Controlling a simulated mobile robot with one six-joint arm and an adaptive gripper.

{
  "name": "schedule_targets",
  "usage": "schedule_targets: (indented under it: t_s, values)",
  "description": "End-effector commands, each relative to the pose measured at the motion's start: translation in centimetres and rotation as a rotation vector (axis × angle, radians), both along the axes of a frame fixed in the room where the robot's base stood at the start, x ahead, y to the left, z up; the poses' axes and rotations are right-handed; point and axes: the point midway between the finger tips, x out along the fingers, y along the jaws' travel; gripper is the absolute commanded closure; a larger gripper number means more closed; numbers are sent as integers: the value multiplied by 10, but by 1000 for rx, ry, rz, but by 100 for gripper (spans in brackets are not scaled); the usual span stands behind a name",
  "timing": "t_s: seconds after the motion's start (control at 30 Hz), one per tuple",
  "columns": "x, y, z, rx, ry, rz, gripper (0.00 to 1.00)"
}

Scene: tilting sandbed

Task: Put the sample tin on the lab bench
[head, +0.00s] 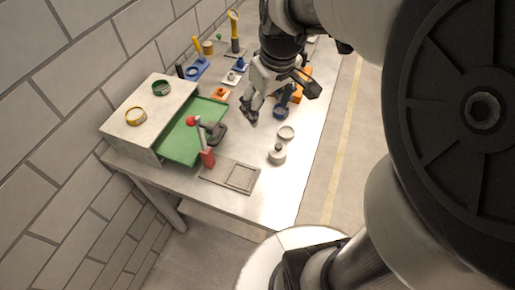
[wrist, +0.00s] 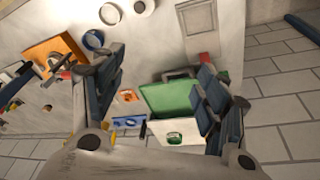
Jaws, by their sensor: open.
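I cannot tell for certain which round container is the sample tin. A yellow-rimmed tin (head: 136,116) and a green-rimmed tin (head: 161,88) stand on top of a white box at the left end of the lab bench (head: 240,205). The green-rimmed one seems to show in the wrist view (wrist: 174,138). A white lidded jar (head: 277,154) and a white ring-shaped dish (head: 286,132) stand on the bench's near right part. My gripper (head: 282,98) is open and empty above the middle of the bench. Its spread fingers also show in the wrist view (wrist: 160,65).
A green panel (head: 188,143) juts from the white box (head: 128,151). A red-knobbed lever (head: 206,157) stands before it, beside a rectangular frame (head: 240,178). A blue round holder (head: 281,112) and an orange block (head: 302,84) lie near my gripper. A brick wall borders the bench's left.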

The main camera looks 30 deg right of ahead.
Motion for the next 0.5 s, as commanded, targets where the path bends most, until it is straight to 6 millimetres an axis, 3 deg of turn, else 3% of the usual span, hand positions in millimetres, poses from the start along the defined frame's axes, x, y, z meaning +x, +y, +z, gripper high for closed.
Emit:
schedule_targets:
  t_s: [0.03, 0.2, 0.4, 0.5]
  values:
    - [-16, 16, 11, -1, -23, -8, 33]
    - [-68, 55, 29, 15, -81, -68, 33]
    - [-122, 82, 30, 47, -140, -131, 33]
    - [-139, 89, 27, 60, -159, -154, 33]
